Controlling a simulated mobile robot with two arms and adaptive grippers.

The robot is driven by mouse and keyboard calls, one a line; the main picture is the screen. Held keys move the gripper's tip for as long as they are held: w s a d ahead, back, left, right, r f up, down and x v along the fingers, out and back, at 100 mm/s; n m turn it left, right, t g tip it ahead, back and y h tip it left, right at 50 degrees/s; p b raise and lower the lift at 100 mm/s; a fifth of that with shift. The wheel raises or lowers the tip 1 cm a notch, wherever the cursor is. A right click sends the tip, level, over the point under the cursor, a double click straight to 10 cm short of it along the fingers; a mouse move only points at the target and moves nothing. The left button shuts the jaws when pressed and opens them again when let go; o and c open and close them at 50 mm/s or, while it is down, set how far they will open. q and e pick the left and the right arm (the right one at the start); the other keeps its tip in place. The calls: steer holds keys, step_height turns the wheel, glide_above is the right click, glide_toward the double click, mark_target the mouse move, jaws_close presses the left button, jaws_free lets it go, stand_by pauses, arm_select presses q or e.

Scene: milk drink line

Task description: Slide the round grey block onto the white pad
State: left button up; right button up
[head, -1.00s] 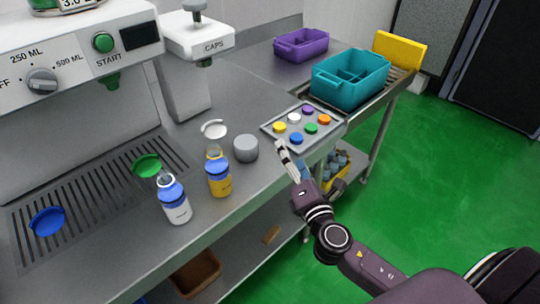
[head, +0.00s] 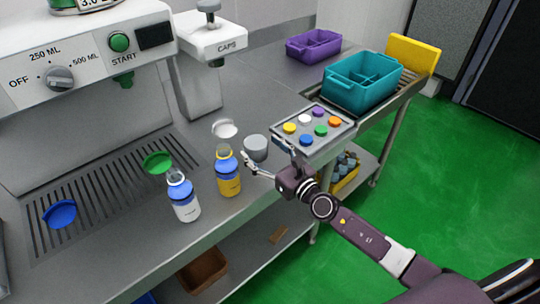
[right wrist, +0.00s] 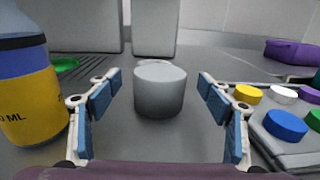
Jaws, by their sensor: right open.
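The round grey block (head: 256,148) stands upright on the steel counter, to the right of the yellow bottle. The white pad (head: 224,128) is a flat round disc on the counter behind and left of the block, apart from it in the head view. In the right wrist view the grey block (right wrist: 160,92) is centred ahead, and a sliver of the pad (right wrist: 153,62) shows behind it. My right gripper (head: 266,155) is open and low over the counter's front edge, its fingers spread to either side of the block without visibly gripping it. My left gripper is out of view.
A yellow bottle (head: 228,173) stands close left of the gripper, with a white bottle (head: 183,198) farther left. A tray of coloured caps (head: 343,131) is close on the right. Green (head: 157,162) and blue (head: 60,213) pads lie left. A teal crate (head: 361,92) stands behind the tray.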

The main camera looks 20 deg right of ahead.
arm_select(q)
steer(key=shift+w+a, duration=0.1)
arm_select(e)
steer(key=shift+x, duration=0.8)
steer(key=shift+c, duration=0.4)
